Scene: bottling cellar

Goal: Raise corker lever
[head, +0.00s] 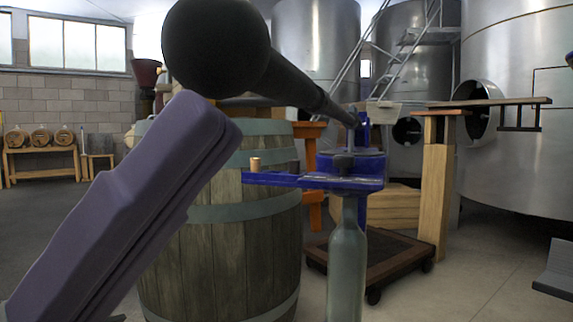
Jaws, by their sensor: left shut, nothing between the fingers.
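The corker lever (295,82) is a dark rod with a big black ball knob (215,45) at its near end. It slopes up toward me from the pivot on the blue corker (350,165), the knob higher in the picture than the pivot. A greenish glass bottle (346,262) stands upright under the corker head. A small cork (255,164) stands on the blue arm at the left. My left gripper (212,128) is shut and empty, its tip just below the knob; I cannot tell whether they touch. My right gripper is not in view.
A wooden barrel (225,245) stands left of and behind the bottle. A low wheeled dolly (395,262) and a wooden post (434,190) stand to the right. Steel tanks (525,130) fill the back. A grey piece (555,272) shows at the right edge.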

